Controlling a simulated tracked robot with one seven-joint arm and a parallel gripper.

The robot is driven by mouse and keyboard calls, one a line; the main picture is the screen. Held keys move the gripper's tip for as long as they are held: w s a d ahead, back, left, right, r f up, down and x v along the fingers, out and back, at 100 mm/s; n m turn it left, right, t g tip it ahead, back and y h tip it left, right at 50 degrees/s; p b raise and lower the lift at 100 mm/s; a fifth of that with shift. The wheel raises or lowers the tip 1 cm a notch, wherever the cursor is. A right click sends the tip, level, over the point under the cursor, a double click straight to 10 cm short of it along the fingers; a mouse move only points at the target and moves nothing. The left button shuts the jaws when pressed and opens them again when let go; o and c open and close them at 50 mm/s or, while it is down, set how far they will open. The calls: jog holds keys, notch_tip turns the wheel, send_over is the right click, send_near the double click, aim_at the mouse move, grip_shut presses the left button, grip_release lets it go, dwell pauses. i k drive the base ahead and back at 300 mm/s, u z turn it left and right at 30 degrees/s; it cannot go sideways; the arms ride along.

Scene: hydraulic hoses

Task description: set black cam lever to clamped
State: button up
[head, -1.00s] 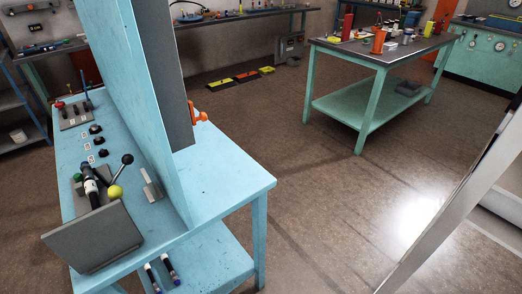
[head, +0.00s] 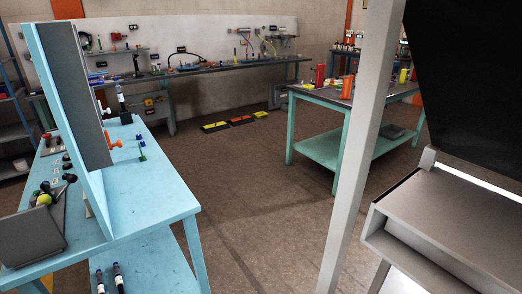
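A light-blue bench (head: 150,205) with an upright panel (head: 72,120) stands at the left. Left of the panel, near a grey sloped plate (head: 32,235), is a cluster of controls. An orange fitting (head: 115,144) sticks out from the panel's right side. I cannot tell which part, if any, is the black cam lever, or its setting. My gripper is not in view.
Small green-and-blue fittings (head: 141,146) and a dark upright tool (head: 122,105) stand on the bench. A green table (head: 335,150) stands at the back right. A pale post (head: 362,150) and grey box structure (head: 450,225) are close on the right. The floor between is clear.

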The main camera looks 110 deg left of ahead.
aim_at(71, 178)
jog(key=u, duration=0.2)
jog(key=i, duration=0.15)
jog(key=u, duration=3)
jog(key=i, duration=0.15)
jog(key=u, duration=1.65)
jog(key=k, duration=0.55)
jog(key=u, duration=0.25)
jog(key=i, duration=1.5)
jog(key=z, duration=0.25)
